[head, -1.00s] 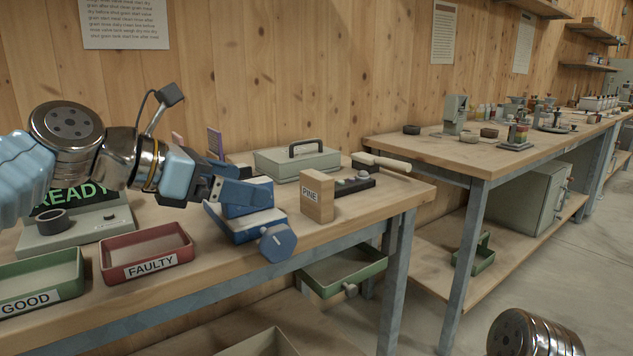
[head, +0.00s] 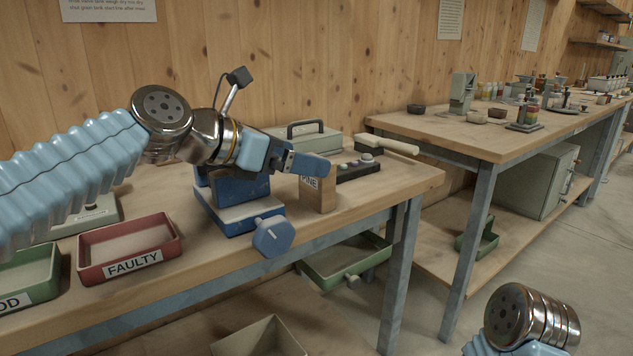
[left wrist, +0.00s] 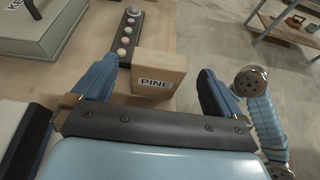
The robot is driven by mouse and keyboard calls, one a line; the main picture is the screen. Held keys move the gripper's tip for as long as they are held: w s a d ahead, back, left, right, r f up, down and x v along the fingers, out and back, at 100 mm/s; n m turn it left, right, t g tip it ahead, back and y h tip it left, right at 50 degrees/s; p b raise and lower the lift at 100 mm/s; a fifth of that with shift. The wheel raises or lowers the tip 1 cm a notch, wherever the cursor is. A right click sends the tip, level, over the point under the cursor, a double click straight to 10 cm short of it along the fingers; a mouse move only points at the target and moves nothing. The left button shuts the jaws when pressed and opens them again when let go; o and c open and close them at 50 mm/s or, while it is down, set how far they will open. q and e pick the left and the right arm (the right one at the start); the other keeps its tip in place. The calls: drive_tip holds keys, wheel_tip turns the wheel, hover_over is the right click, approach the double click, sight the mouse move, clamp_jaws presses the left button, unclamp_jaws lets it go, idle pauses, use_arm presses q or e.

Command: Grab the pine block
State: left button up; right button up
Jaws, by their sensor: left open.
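The pine block (head: 318,197) is a light wooden block with a "PINE" label. It stands upright on the bench near its right end, partly hidden behind my left gripper in the head view. My left gripper (head: 308,168) is open, above and just left of the block in that view. My right gripper is not in view; only part of my right arm shows at lower right.
A red FAULTY tray (head: 130,248) sits at left. The bench's right edge is close to the block.

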use_arm(q)
drive_tip(key=shift+x, duration=1.6)
drive_tip(key=shift+r, duration=0.1)
drive_tip(key=c, duration=1.1)
